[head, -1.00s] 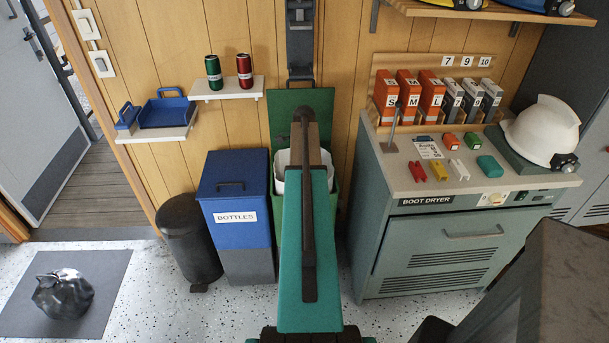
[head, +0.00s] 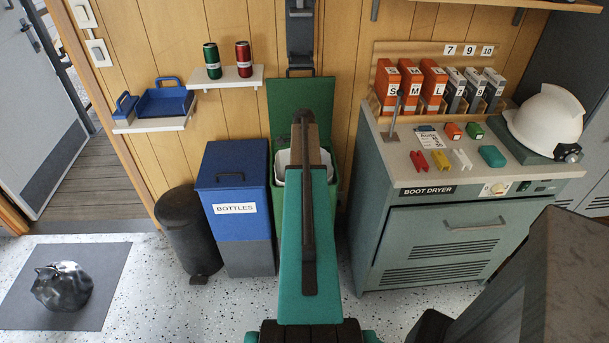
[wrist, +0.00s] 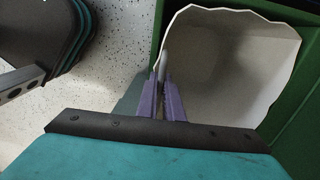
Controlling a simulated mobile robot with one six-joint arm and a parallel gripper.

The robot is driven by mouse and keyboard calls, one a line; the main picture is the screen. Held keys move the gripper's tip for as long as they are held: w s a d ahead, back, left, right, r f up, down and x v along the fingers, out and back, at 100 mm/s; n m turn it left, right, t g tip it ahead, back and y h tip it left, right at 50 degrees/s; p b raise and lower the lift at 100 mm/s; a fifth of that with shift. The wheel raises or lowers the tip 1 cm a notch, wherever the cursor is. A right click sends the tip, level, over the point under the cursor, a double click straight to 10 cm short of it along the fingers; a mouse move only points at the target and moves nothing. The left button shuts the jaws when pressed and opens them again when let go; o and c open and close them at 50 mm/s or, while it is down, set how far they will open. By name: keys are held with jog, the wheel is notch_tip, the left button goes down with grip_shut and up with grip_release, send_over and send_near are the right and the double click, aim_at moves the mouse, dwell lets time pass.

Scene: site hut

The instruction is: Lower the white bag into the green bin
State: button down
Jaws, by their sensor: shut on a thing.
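The green bin (head: 333,195) stands against the wooden wall with its lid raised behind it. The white bag (head: 283,162) shows at the bin's mouth, mostly hidden behind my arm. In the wrist view the bag (wrist: 235,70) hangs open and hollow, with green bin walls (wrist: 302,115) to its right and behind it. My gripper (wrist: 168,84) is shut on the bag's left edge, near the bin's left side. My fingers are hidden by the arm in the head view. How deep the bag's bottom sits is hidden.
A blue bottles bin (head: 233,185) and a black pedal bin (head: 187,232) stand left of the green bin. The boot dryer (head: 440,240) stands close on its right. A dark shiny bag (head: 62,288) lies on a grey mat at left. Speckled floor is clear in between.

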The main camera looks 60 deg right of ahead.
jog(key=shift+s+a+f, duration=0.1)
jog(key=shift+a+f, duration=0.05)
jog(key=shift+f, duration=0.35)
jog(key=c, duration=1.8)
grip_release()
jog(key=shift+s+a+f, duration=0.1)
jog(key=shift+r, duration=0.2)
jog(key=shift+r+b, duration=0.3)
jog(key=shift+r, duration=0.3)
jog(key=r, duration=0.4)
jog(key=r+b, duration=0.1)
jog(key=r, duration=0.4)
jog(key=d+r, duration=0.1)
jog(key=r, duration=0.3)
jog(key=shift+w+r, duration=0.2)
jog(key=shift+w, duration=0.2)
